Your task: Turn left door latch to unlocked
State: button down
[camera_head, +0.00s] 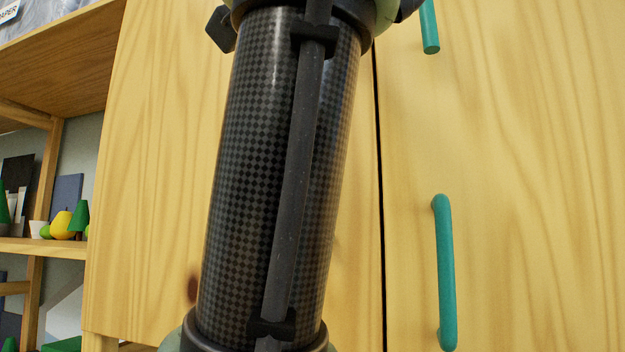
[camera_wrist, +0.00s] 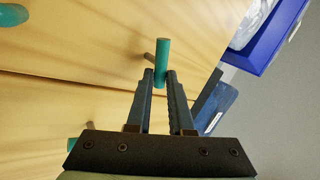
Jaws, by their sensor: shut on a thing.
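The left door (camera_head: 150,170) of a light wood cabinet shows behind my arm in the head view, which hides its latch and handle there. In the wrist view, a teal bar-shaped latch (camera_wrist: 162,50) on a dark stem stands out from the wooden door. My gripper (camera_wrist: 160,76) is shut on this latch, with one fingertip on each side of its lower end. The head view does not show the gripper.
The right door (camera_head: 540,180) carries a teal handle (camera_head: 446,275) and a second teal bar (camera_head: 430,28) above it. Open shelves (camera_head: 45,245) with small painted objects stand at the left. A blue bin (camera_wrist: 258,35) shows in the wrist view.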

jog(key=m+h, duration=0.2)
jog(key=m, duration=0.1)
jog(key=m+h, duration=0.2)
jog(key=m+h+p, duration=0.1)
jog(key=m+h, duration=0.1)
jog(key=m, duration=0.1)
jog(key=shift+a+f+m, duration=0.2)
jog(key=shift+f+m, duration=0.1)
jog(key=shift+m+g+h, duration=0.3)
jog(key=shift+m+h, duration=0.1)
jog(key=shift+h, duration=0.2)
jog(key=c, duration=0.8)
grip_release()
jog(key=shift+d+f, duration=0.1)
jog(key=shift+b+v, duration=3.65)
jog(key=shift+v, duration=2.8)
